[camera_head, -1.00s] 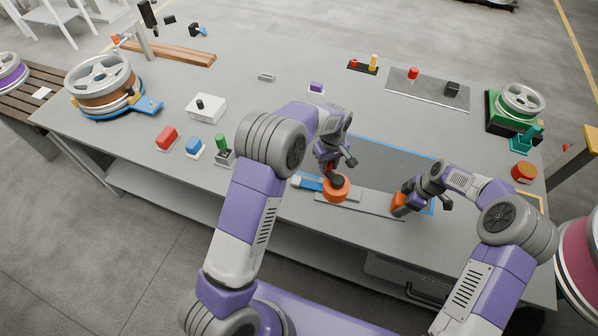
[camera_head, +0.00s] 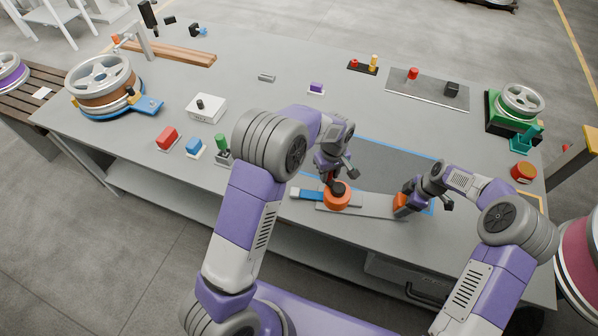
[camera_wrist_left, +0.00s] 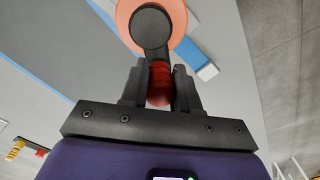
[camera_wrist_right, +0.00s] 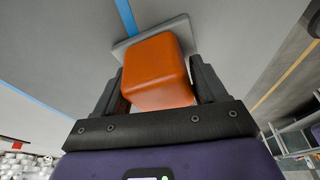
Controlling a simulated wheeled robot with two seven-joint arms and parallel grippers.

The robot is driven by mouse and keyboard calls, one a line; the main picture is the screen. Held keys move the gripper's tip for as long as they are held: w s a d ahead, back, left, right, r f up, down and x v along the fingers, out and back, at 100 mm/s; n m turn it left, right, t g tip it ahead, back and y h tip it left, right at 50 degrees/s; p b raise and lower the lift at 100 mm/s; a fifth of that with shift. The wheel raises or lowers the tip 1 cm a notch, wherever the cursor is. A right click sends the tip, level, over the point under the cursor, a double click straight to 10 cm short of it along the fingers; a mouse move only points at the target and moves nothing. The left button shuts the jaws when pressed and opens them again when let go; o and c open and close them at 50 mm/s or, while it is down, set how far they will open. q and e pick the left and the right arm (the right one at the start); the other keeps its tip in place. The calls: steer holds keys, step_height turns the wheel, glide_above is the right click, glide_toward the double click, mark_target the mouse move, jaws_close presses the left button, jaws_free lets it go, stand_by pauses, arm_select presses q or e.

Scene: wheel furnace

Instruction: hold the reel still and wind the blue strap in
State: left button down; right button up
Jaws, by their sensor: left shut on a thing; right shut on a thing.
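The reel (camera_head: 337,199) is an orange disc with a black crank arm on top, lying on a grey plate near the table's front edge. The crank carries a red knob (camera_wrist_left: 160,84). My left gripper (camera_head: 334,180) is shut on this knob from above. The blue strap (camera_head: 312,194), with a pale end, sticks out to the left of the reel; part of it also shows in the left wrist view. My right gripper (camera_head: 402,205) is shut on an orange block (camera_wrist_right: 158,72) at the right end of the grey plate (camera_head: 372,207).
A dark mat with a blue border (camera_head: 385,160) lies behind the reel. A green-handled lever (camera_head: 222,145) and a blue button (camera_head: 194,146) stand to the left. A red button (camera_head: 523,172) and a green-based wheel (camera_head: 520,100) stand at the right.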

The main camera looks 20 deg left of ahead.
mark_target(345, 187)
arm_select(q)
steer(key=shift+s+d+f, duration=0.1)
steer(key=shift+s+d, duration=0.1)
steer(key=shift+d, duration=0.25)
steer(key=shift+s+d+f, duration=0.1)
steer(key=shift+s+d, duration=0.1)
steer(key=shift+d, duration=0.2)
steer(key=shift+s+d, duration=0.25)
steer(key=shift+d, duration=0.35)
steer(key=shift+s+d, duration=0.25)
steer(key=shift+d, duration=0.3)
steer(key=shift+a, duration=0.15)
steer(key=shift+w+d+f, duration=0.1)
steer(key=shift+w+d, duration=0.55)
steer(key=shift+d, duration=0.3)
steer(key=shift+w, duration=0.15)
